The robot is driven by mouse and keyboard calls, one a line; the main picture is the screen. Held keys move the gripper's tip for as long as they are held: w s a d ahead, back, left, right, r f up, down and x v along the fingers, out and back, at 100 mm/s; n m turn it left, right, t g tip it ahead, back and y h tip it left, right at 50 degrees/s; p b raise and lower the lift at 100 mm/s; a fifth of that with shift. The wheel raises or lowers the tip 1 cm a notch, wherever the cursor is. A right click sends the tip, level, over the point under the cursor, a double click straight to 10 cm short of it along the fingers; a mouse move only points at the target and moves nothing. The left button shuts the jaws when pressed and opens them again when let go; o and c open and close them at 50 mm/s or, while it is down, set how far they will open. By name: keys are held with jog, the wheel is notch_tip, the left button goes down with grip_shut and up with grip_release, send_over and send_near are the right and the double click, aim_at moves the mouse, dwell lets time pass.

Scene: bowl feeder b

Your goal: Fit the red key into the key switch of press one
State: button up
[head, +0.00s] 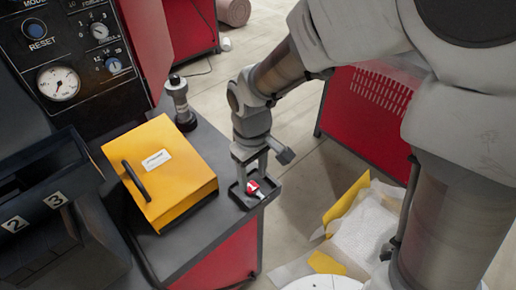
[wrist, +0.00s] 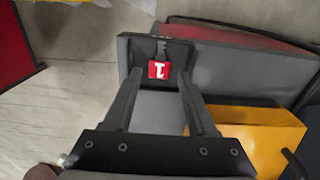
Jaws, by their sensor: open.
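The red key (head: 253,187) has a red head marked with a white 1. It lies in a small black tray (head: 240,203) at the corner of a grey bench. The key also shows in the wrist view (wrist: 158,70), with its dark shaft pointing away. My gripper (head: 249,168) is right above the tray, pointing down. In the wrist view my gripper (wrist: 159,82) is open, with one finger on each side of the key and nothing held. I cannot make out the key switch of press one in these views.
A yellow case (head: 163,180) with a black handle stands on the bench, left of the tray. A dark control panel (head: 78,55) with gauge and knobs is upper left. Bins (head: 36,205) labelled 2 and 3 are lower left.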

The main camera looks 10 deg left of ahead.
aim_at(253, 189)
jog(key=shift+f+b, duration=0.3)
jog(key=shift+f, duration=1.3)
jog(key=shift+f, duration=0.1)
grip_shut()
